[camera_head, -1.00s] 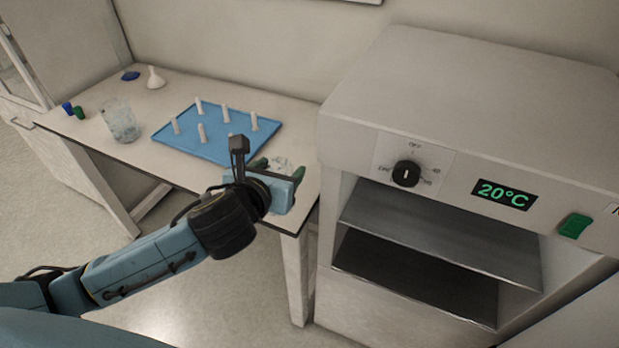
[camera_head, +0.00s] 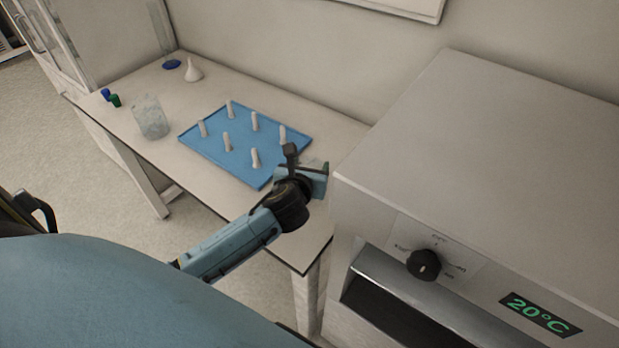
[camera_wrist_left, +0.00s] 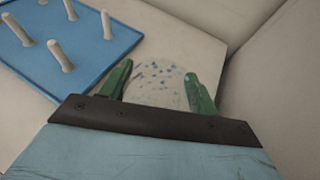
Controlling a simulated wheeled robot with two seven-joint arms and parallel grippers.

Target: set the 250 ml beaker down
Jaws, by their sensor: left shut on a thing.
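My left gripper (camera_head: 316,178) is over the right end of the white table (camera_head: 165,87), beside the blue peg tray and close to the oven. In the left wrist view its green fingers (camera_wrist_left: 160,85) are shut on a clear glass beaker (camera_wrist_left: 160,80) with blue specks, one finger on each side. In the head view the gripper and the oven hide most of this beaker. Whether its base touches the table I cannot tell. My right gripper is not in view.
The blue tray with white pegs (camera_head: 218,158) lies left of the gripper. Another glass beaker (camera_head: 151,117) stands further left, near small blue and green caps (camera_head: 110,98) and a white funnel (camera_head: 193,70). The oven (camera_head: 470,180), reading 20°C, stands close on the right.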

